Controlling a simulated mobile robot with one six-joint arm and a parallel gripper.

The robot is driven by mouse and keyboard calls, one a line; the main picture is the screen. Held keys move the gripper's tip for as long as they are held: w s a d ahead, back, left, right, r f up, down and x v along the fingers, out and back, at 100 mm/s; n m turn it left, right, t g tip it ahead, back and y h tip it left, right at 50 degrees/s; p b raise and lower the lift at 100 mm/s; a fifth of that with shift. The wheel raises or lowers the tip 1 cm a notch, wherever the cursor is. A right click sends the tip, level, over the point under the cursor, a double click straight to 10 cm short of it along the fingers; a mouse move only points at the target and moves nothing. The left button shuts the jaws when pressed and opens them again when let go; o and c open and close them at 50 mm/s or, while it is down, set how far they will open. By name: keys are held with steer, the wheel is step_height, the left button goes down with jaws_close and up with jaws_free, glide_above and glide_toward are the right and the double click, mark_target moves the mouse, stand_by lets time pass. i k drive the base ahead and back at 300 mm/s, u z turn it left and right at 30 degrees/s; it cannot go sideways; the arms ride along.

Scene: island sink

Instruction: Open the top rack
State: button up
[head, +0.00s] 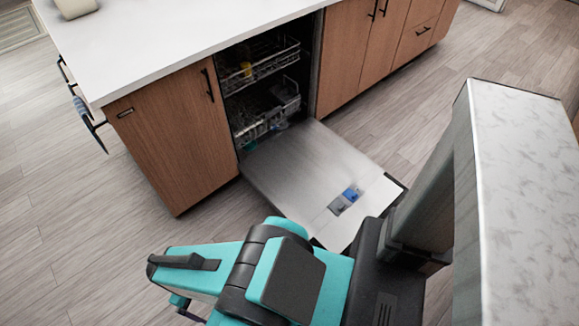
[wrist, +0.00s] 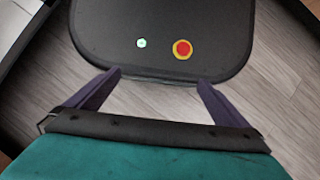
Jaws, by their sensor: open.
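The dishwasher under the island counter stands open, its door (head: 310,172) folded down flat toward me. The top rack (head: 262,62) is a wire rack inside the upper part of the cavity, with something yellow in it. The lower rack (head: 265,112) sits below it, also inside, with some dishes that are too small to make out. My gripper (wrist: 160,82) is open and empty in the wrist view, its two dark fingers spread over my own base and the floor.
The white island countertop (head: 180,30) overhangs the dishwasher. A wooden cabinet (head: 180,135) stands to its left, and wooden cabinets with black handles (head: 385,40) to its right. Wood-plank floor (head: 80,220) is clear at left. Towels hang on the island's left end.

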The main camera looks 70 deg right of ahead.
mark_target(276, 68)
steer(key=z, duration=0.55)
steer(key=i, duration=0.6)
steer(key=z, duration=1.95)
